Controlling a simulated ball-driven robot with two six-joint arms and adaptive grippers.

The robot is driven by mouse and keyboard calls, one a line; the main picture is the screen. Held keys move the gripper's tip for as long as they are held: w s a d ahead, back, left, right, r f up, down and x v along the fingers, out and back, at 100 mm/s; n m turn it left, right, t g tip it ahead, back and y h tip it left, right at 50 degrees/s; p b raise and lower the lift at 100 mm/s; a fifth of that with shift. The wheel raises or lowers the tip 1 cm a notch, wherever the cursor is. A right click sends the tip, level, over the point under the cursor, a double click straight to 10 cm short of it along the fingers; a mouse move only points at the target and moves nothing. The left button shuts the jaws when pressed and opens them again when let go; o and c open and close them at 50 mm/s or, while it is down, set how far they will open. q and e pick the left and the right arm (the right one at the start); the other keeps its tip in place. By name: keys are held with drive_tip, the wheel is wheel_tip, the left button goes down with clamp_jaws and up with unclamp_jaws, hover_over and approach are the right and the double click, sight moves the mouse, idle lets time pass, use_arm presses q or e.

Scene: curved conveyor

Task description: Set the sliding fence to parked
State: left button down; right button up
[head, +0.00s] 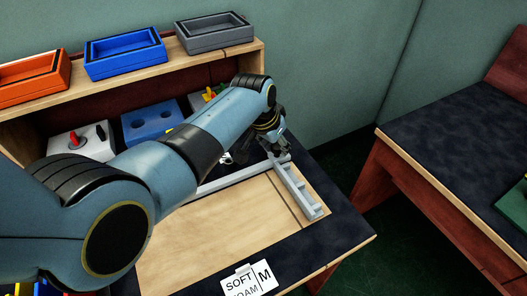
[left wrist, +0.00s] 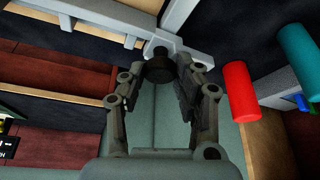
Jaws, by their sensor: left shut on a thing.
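The sliding fence (head: 232,179) is a long pale grey bar lying across the light wooden board. Its right end meets a grey notched rail (head: 298,190) at the board's right edge; the rail also shows in the left wrist view (left wrist: 85,25). My left gripper (head: 277,152) is at that right end of the fence. In the left wrist view my left gripper (left wrist: 160,72) is shut on a dark round knob (left wrist: 158,62) at the fence's grey end piece (left wrist: 162,44). My forearm hides part of the fence in the head view. My right gripper does not show.
A shelf (head: 235,52) behind carries orange (head: 35,85), blue (head: 120,68) and grey (head: 215,45) trays. Below stand a white block with a red peg (head: 74,139) and a blue block (head: 150,121). A card (head: 248,280) lies at the front. The board's front is clear.

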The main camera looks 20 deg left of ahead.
use_arm(q)
drive_tip(key=shift+w+d+r, duration=0.15)
drive_tip(key=shift+d, duration=0.05)
drive_tip(key=c, duration=1.4)
unclamp_jaws()
drive_tip(key=shift+o, duration=0.9)
drive_tip(key=shift+w, duration=0.1)
drive_tip(key=shift+d, duration=0.1)
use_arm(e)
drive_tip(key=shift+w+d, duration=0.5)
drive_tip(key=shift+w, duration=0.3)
use_arm(q)
drive_tip(key=v, duration=1.1)
drive_tip(key=shift+r, duration=0.3)
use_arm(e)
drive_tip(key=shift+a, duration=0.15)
